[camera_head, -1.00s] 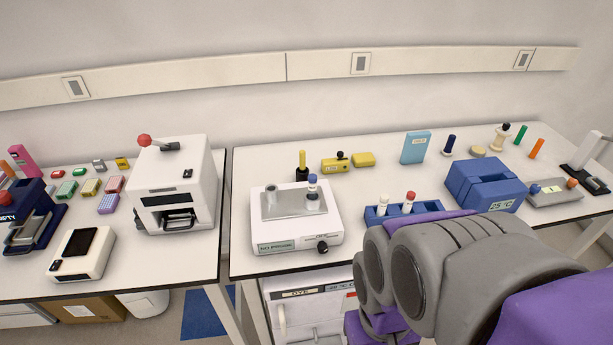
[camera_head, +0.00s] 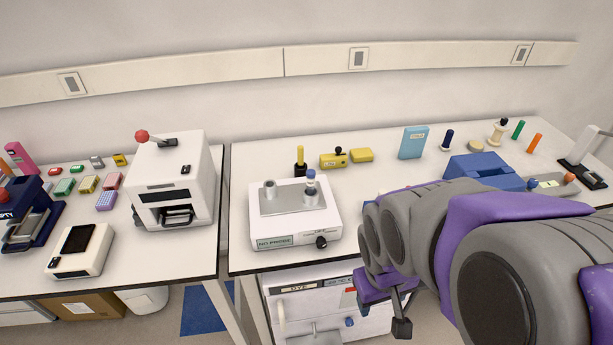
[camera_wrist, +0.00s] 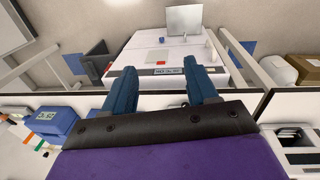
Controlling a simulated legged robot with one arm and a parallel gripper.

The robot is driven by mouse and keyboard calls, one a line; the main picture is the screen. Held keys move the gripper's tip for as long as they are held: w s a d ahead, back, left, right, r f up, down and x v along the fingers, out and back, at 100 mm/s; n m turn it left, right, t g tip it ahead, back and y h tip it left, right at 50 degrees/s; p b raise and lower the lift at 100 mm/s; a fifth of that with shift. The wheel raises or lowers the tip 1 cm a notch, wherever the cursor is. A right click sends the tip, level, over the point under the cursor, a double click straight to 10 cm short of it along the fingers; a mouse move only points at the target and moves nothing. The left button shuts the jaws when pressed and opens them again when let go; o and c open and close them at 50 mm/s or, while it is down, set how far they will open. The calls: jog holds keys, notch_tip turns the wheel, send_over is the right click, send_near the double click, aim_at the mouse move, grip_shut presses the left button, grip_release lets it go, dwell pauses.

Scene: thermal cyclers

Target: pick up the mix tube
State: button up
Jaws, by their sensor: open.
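No tube carries a readable "mix" label, so I cannot tell which one is the mix tube. A white tube with a blue cap (camera_head: 311,178) stands upright in a holder on the white "NO PROBE" device (camera_head: 292,228). The blue rack with a white-capped and a red-capped tube is almost wholly hidden behind my arm. My gripper (camera_wrist: 160,67) is open in the wrist view, its two blue fingers apart with nothing held between them. In the head view it hangs low, in front of the bench edge and apart from the tubes.
A blue box (camera_head: 482,170) stands behind my arm. A yellow tube (camera_head: 300,158) in a black base, a yellow block (camera_head: 333,161) and a blue book-like box (camera_head: 413,143) stand farther back. A white cycler (camera_head: 173,180) is on the left bench. Bench front between is clear.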

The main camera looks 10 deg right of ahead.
jog(key=w+d+f+n+t, duration=0.1)
jog(key=w+d+f+t, duration=0.15)
jog(key=w, duration=0.35)
jog(key=w+d+f+n+t, duration=0.1)
jog(key=w+d+f, duration=0.15)
jog(key=w, duration=0.35)
jog(key=n+t+y+b, duration=0.1)
jog(key=n+t+y, duration=0.1)
jog(key=t+y, duration=0.9)
send_near(314, 179)
jog(key=w+a+b, duration=0.1)
jog(key=w+a+t+h+b, duration=0.1)
jog(key=w+a, duration=0.1)
jog(key=w+a+h+b, duration=0.1)
jog(key=w, duration=0.1)
jog(key=shift+w+a+f+t, duration=0.25)
jog(key=shift+a, duration=0.05)
jog(key=shift+b+x, duration=0.7)
jog(key=shift+x, duration=1.6)
jog(key=shift+d, duration=0.15)
